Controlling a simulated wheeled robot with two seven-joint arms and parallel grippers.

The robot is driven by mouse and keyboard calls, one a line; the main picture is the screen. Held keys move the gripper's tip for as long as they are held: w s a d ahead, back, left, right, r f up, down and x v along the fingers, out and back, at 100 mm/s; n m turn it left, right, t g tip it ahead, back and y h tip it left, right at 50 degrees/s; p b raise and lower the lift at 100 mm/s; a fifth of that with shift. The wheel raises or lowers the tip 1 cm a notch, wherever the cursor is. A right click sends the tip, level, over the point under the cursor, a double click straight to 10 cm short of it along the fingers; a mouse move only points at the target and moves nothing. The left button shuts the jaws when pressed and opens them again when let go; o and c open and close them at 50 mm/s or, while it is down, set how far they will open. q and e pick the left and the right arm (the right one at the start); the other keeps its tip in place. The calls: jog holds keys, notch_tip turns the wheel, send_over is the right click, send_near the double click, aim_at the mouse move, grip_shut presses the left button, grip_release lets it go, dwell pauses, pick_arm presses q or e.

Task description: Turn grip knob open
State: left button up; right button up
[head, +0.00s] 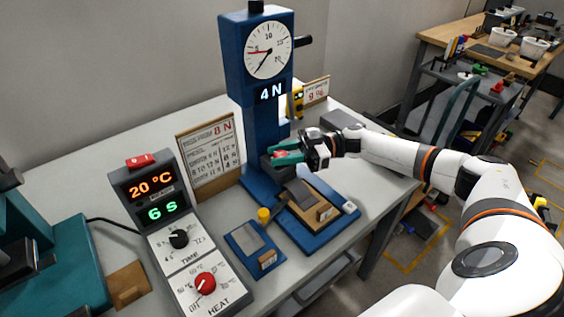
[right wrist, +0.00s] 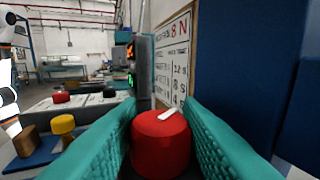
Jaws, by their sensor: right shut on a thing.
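The red grip knob (right wrist: 162,148) fills the lower middle of the right wrist view, with a white pointer mark on its top slanting up to the right. My right gripper (head: 276,158) has its teal fingers shut on it, one on each side. In the head view the knob is mostly hidden by the fingers, at the column of the blue force tester (head: 262,118). The tester has a round dial (head: 268,50) and a display reading 4 N. My left gripper is not in view.
A grey console (head: 172,220) showing 20 °C and 6 s has a black time knob (head: 179,239) and a red heat knob (head: 205,284). A small blue fixture (head: 240,240) with a yellow knob (head: 264,215) stands at front. A sign (head: 208,158) reading 8 N stands behind.

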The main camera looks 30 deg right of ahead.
jog(key=shift+a+n+g+y+b, duration=0.1)
jog(key=shift+n+g+y+b, duration=0.3)
jog(key=shift+n+g, duration=0.45)
jog(key=shift+g, duration=0.35)
jog(key=o, duration=0.9)
jog(key=shift+o, duration=0.2)
